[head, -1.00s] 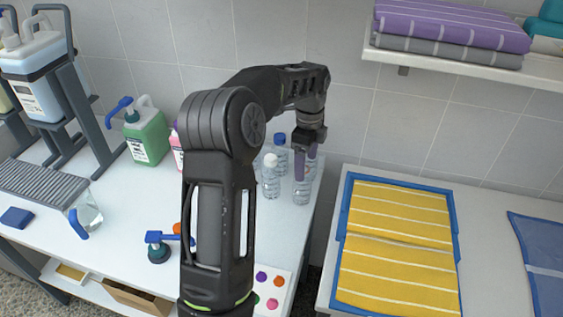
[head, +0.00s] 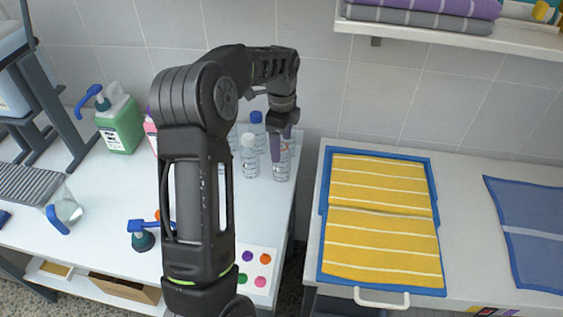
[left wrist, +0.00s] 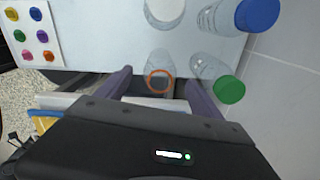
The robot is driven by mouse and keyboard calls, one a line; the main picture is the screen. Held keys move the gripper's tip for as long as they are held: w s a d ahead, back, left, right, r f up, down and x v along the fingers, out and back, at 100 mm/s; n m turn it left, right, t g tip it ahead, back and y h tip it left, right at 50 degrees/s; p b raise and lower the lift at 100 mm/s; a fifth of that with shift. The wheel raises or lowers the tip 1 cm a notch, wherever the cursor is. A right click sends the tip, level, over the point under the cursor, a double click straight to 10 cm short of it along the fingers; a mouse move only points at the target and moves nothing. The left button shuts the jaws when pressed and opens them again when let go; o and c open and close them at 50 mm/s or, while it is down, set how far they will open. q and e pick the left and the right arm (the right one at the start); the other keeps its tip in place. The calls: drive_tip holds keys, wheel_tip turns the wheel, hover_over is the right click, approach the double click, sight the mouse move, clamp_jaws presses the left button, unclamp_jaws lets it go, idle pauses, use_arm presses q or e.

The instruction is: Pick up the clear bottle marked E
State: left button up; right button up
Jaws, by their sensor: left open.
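Several clear bottles stand close together at the table's back right corner. One (head: 281,173) is partly hidden by my left gripper (head: 280,152) in the head view. A white-capped bottle (head: 250,160) and a blue-capped bottle (head: 257,130) stand beside it. In the left wrist view, a bottle with an orange ring at its top (left wrist: 160,82) shows between the open fingers of my left gripper (left wrist: 158,86). White-capped (left wrist: 165,10), blue-capped (left wrist: 257,14) and green-capped (left wrist: 229,89) bottles are around it. I cannot read any letter E. My right gripper is out of view.
A green jug (head: 121,124) and a pump bottle (head: 143,236) stand on the white table. A card with coloured dots (head: 252,262) lies at its front right. Right of a gap, a blue tray (head: 437,190) holds yellow towels. A shelf (head: 440,34) hangs above.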

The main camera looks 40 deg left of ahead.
sight(282, 155)
use_arm(q)
drive_tip(key=shift+f+p, duration=0.75)
drive_tip(key=shift+f, duration=1.85)
drive_tip(key=c, duration=1.4)
drive_tip(key=shift+r, duration=0.1)
drive_tip(key=shift+c, duration=0.2)
wheel_tip(282, 155, up, 10)
drive_tip(key=shift+f+b, duration=0.1)
drive_tip(key=shift+b, duration=0.7)
